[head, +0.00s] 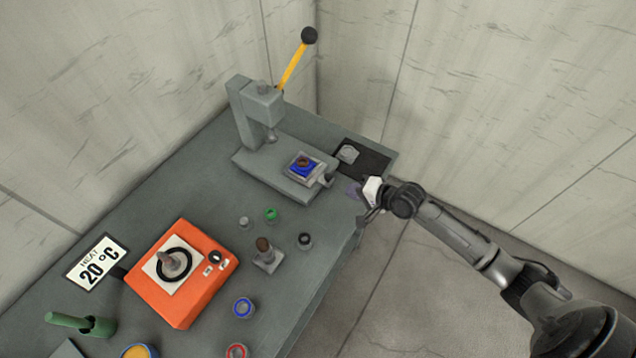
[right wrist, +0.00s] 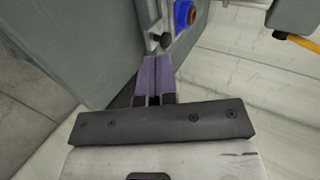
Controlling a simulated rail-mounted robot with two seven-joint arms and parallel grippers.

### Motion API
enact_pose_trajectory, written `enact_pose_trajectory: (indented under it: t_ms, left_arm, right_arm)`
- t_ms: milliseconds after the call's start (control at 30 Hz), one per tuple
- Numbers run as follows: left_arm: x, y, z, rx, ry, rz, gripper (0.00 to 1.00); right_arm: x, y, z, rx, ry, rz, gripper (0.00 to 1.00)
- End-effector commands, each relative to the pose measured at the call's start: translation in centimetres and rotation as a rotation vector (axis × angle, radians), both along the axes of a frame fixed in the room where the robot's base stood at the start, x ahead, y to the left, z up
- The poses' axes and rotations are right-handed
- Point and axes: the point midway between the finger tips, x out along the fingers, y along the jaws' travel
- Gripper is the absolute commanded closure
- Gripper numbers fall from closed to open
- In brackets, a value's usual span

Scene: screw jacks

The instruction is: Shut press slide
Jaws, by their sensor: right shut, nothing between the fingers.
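The grey press (head: 262,102) stands at the far corner of the bench, its yellow lever raised. Its slide (head: 318,176) sits out toward the front right of the press base, clear of the ram, carrying a blue part (head: 301,168) with a brown piece in it. My right gripper (head: 352,188) is shut and empty, just right of the slide's front handle. In the right wrist view its purple fingertips (right wrist: 156,60) point at the slide's handle (right wrist: 160,41); whether they touch is unclear. The blue part also shows there (right wrist: 184,14). My left gripper is not in view.
A black mat (head: 374,160) with a grey round piece lies right of the press. An orange heater (head: 190,300) and several small rings and parts stand nearer on the bench. Walls close in behind and to the right; the floor beside the bench is free.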

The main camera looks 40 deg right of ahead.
Motion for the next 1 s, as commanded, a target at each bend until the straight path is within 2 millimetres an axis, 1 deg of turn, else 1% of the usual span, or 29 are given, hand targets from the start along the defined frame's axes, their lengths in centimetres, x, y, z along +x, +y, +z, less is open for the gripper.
enact_pose_trajectory:
  t_ms: [133,267,733,767,900,1000]
  left_arm:
    - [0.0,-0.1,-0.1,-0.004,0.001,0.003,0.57]
    - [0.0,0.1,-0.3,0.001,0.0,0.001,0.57]
    - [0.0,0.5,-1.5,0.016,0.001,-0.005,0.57]
    - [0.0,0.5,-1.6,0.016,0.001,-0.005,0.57]
    - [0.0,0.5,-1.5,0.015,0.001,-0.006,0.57]
    - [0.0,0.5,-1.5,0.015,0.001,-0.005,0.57]
  right_arm:
    - [0.2,0.1,-0.2,0.055,0.019,-0.033,1.0]
    - [1.3,0.6,-0.8,0.067,0.022,-0.04,1.0]
    - [8.0,3.3,-5.1,0.062,0.023,-0.038,1.0]
    - [8.4,3.5,-5.2,0.062,0.023,-0.038,1.0]
    - [10.1,4.1,-5.0,0.061,0.022,-0.037,1.0]
    - [10.9,4.5,-5.0,0.061,0.023,-0.037,1.0]
